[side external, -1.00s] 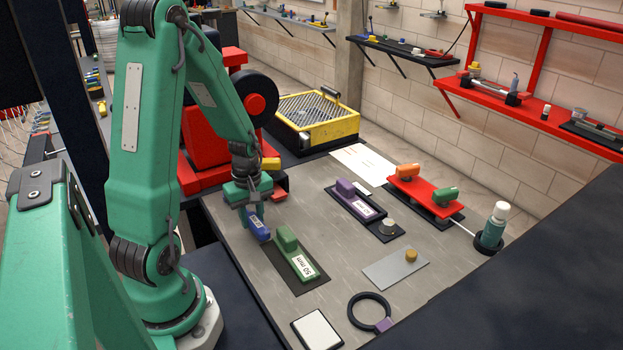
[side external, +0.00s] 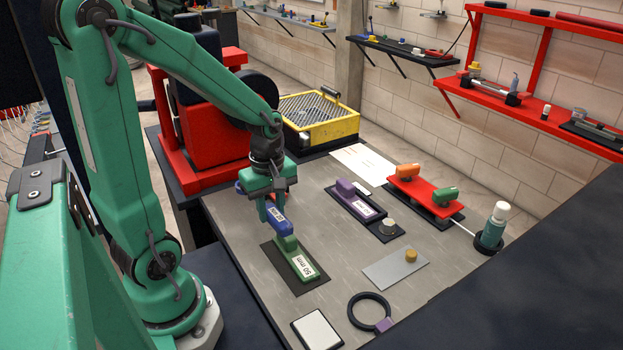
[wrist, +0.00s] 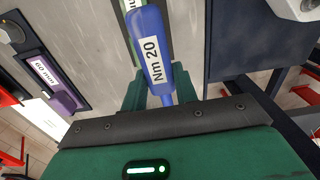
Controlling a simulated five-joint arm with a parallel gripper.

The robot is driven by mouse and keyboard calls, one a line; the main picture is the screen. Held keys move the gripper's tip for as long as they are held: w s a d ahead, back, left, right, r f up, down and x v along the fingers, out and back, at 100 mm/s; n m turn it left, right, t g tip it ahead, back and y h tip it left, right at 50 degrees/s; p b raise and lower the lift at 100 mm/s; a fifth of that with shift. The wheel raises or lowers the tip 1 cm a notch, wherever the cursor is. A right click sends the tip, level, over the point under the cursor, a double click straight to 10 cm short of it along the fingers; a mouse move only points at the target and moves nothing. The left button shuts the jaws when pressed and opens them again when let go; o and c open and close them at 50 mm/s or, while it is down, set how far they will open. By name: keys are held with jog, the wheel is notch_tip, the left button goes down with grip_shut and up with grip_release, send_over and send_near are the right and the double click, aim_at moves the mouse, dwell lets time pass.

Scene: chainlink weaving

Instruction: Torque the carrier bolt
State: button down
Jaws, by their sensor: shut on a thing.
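My gripper (side external: 268,206) is shut on a blue tool (side external: 277,221) above the left part of the grey bench. In the wrist view the blue tool (wrist: 150,45) points away from my gripper (wrist: 150,92), and its white label reads "Nm 20". In the side view its lower end overlaps the far end of a green block (side external: 291,252) marked "50 mm", which lies on a dark mat (side external: 283,274). I cannot tell whether they touch. I cannot pick out the carrier bolt with certainty; a red and black machine (side external: 205,105) stands behind my arm, partly hidden by it.
A purple-handled piece (side external: 350,192) lies on a dark mat right of my gripper. Farther right are a red plate (side external: 423,196) with orange and green handles and a bottle (side external: 494,226). A grey plate (side external: 394,270) and black ring (side external: 352,314) lie nearer. A yellow basket (side external: 318,118) stands behind.

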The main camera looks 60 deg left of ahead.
aim_at(282, 212)
jog(key=shift+w+d+r, duration=0.15)
jog(key=shift+d+r, duration=0.4)
jog(key=shift+d, duration=0.35)
jog(key=shift+w, duration=0.1)
jog(key=shift+w+d+r, duration=0.1)
jog(key=shift+w+d, duration=0.1)
jog(key=shift+w, duration=0.35)
jog(key=w+d+f+m, duration=0.1)
jog(key=w+d+m, duration=0.5)
jog(key=w+d, duration=1.3)
jog(key=shift+f, duration=0.2)
jog(key=shift+f, duration=4.3)
